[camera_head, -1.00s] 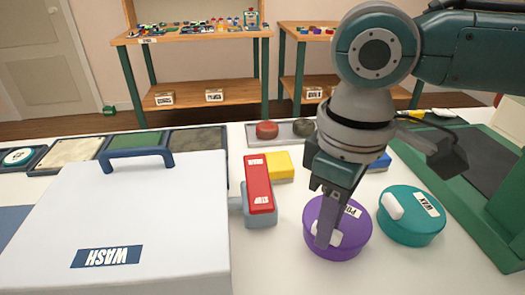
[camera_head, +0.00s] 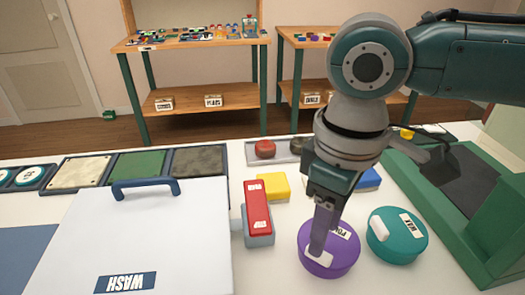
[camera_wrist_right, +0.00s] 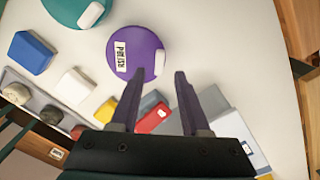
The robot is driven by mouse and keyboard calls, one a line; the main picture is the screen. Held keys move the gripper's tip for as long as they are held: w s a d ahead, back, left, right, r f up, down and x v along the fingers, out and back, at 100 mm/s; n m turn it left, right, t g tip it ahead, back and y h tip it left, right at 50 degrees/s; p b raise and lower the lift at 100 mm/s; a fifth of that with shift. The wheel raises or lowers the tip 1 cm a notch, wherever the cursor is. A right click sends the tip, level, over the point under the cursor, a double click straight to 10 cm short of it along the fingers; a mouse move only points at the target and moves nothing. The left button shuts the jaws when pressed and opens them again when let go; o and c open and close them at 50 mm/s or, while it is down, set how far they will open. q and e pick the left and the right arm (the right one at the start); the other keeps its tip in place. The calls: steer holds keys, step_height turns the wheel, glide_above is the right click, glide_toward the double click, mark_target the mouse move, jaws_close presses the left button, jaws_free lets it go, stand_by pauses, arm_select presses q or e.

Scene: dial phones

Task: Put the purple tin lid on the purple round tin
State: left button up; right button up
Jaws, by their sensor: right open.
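The purple tin lid (camera_head: 342,240) has a white grip and a label. It appears to lie level on the purple round tin (camera_head: 335,273); I cannot make out the seam. In the right wrist view the lid (camera_wrist_right: 138,40) shows from above and hides the tin. My right gripper (camera_head: 317,250) points down over the lid, its fingers in front of the white grip. In the right wrist view my right gripper (camera_wrist_right: 159,74) is open, its fingertips on either side of the white grip (camera_wrist_right: 159,62). Whether they touch it is unclear. My left gripper is not in view.
A teal round tin (camera_head: 392,240) stands close on the right. A red stapler-like object (camera_head: 257,205) and a yellow block (camera_head: 273,186) are to the left. The white WASH box (camera_head: 160,235) fills the left front. A green-framed station (camera_head: 440,225) stands at the right.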

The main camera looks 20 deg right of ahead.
step_height(320, 180, up, 8)
steer(key=p, duration=0.8)
steer(key=s+a+t+y, duration=0.25)
steer(key=s+a, duration=0.45)
steer(key=a, duration=0.4)
steer(key=s+d+r+m+h, duration=0.1)
steer(key=s+d+m, duration=0.1)
steer(key=d, duration=0.3)
steer(key=s+d+r+m+t+h, duration=0.1)
steer(key=s+d+m, duration=0.1)
steer(key=s+d, duration=0.3)
steer(key=shift+d+r, duration=0.25)
steer(key=shift+d, duration=0.4)
